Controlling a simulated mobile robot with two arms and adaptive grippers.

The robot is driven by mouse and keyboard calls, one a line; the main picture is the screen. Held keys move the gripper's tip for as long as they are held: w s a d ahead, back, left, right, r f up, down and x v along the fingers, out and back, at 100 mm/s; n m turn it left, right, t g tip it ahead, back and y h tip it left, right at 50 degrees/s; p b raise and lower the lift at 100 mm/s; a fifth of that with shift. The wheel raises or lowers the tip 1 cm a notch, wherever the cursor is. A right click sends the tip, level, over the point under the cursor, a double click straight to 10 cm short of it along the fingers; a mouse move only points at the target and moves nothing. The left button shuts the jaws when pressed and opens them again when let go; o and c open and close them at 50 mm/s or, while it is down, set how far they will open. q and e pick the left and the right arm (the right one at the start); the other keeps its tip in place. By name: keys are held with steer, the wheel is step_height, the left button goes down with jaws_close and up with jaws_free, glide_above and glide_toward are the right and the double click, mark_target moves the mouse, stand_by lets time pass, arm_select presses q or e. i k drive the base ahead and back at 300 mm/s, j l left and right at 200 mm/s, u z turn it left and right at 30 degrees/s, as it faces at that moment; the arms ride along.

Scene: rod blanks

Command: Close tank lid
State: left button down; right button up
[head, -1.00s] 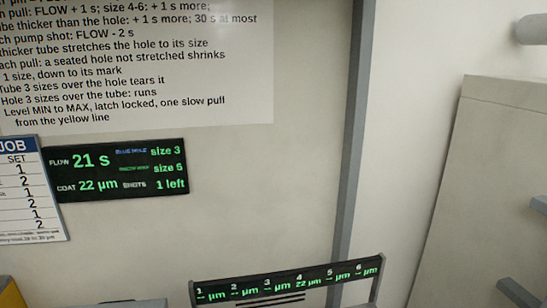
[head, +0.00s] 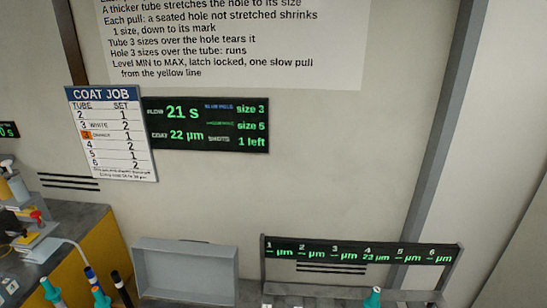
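I cannot clearly pick out the tank or its lid in the head view. A grey shallow box or raised panel with a rim (head: 186,270) stands at the bottom, left of the centre. I cannot tell whether it is the lid. Neither of my grippers is in view.
A coat job sheet (head: 112,133) and a dark display (head: 207,125) reading 21 s are on the wall. A numbered display (head: 362,252) stands at the lower right. A yellow-sided bench (head: 85,262) is at the lower left. Teal-topped pieces (head: 101,298) show at the bottom edge.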

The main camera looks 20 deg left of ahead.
mark_target(197, 271)
steer(key=u, duration=1.35)
steer(key=i+j, duration=0.1)
steer(key=j, duration=0.35)
steer(key=i+j, duration=0.15)
steer(key=j, duration=0.3)
steer(key=i+j, duration=0.1)
steer(key=j, duration=0.3)
steer(key=u, duration=0.05)
